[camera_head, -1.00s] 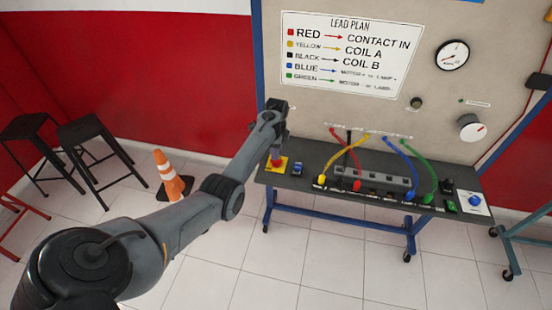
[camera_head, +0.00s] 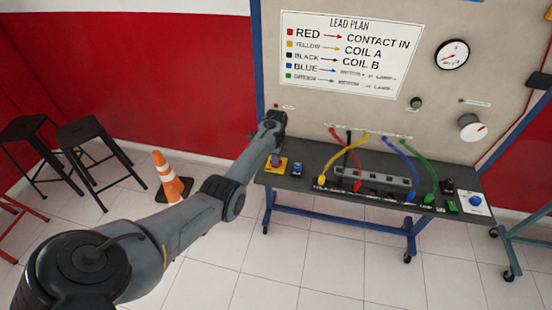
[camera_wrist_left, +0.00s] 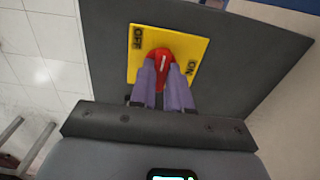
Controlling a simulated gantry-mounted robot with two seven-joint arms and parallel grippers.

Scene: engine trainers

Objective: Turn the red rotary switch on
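The red rotary switch (camera_wrist_left: 161,60) sits on a yellow plate (camera_wrist_left: 203,46) with OFF at its upper left and ON at its right in the left wrist view. A white mark on the knob points up the picture, between the two labels. My left gripper (camera_wrist_left: 162,68) has its two purple fingers down at the knob, one on each side, with a narrow gap showing red between them. Whether they press on it cannot be told. In the head view the left gripper (camera_head: 277,154) is over the yellow plate (camera_head: 270,166) and mostly hides the knob. My right gripper is not in view.
The dark bench (camera_head: 315,184) carries a blue switch (camera_head: 297,169) just right of the plate, a socket strip (camera_head: 375,176) with coloured leads, and a blue button (camera_head: 475,201). A panel with a lead plan (camera_head: 350,55) stands behind. A cone (camera_head: 167,170) and stools are at left.

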